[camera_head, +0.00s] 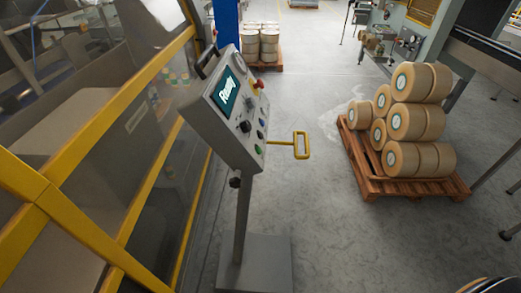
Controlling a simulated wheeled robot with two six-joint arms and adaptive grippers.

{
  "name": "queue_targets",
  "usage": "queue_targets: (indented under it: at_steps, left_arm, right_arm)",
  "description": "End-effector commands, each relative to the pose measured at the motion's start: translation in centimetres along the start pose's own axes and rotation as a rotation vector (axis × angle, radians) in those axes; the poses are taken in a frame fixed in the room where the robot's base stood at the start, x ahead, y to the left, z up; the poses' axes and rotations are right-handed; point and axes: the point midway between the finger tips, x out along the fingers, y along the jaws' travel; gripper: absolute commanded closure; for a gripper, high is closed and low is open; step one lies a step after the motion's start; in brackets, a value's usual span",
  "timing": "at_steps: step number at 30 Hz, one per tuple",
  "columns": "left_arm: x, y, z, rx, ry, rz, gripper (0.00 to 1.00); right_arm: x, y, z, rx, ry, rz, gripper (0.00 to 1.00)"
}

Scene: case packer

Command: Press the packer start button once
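The packer's control box (226,98) stands on a grey post (242,220), its face tilted up and to the right. Its screen (225,92) reads "Ready". Below and right of the screen are several small controls. A dark knob (245,126) is left of the green button. A red mushroom button (259,84) is at the upper right. Labels are too small to read. Neither of my grippers is in view.
A yellow-framed machine guard (120,110) fills the left side. A yellow handle (302,145) sticks out right of the box. A wooden pallet (385,187) with stacked tan rolls (415,122) stands at the right. The floor (330,235) between is clear.

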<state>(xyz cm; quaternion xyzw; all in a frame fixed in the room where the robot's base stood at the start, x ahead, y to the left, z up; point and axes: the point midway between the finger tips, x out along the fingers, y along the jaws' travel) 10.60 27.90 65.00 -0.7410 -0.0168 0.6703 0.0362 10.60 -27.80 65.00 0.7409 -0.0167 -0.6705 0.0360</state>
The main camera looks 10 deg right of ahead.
Motion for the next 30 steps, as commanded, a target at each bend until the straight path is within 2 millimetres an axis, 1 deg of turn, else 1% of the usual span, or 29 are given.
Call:
queue_targets:
  at_steps: [1, 6, 8, 9, 30]
  left_arm:
    - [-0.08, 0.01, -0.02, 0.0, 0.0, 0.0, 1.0]
    - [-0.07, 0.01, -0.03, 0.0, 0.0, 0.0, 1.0]
    - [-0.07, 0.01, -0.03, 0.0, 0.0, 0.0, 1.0]
    - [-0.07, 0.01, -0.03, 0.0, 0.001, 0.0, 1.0]
    - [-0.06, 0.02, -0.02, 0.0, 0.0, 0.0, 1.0]
  right_arm:
    - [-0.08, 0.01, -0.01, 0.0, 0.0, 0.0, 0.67]
    - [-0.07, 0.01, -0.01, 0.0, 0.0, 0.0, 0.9]
    - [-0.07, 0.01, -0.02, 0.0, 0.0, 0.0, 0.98]
    - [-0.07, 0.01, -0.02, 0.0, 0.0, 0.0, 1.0]
    - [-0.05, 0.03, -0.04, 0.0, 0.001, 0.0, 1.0]
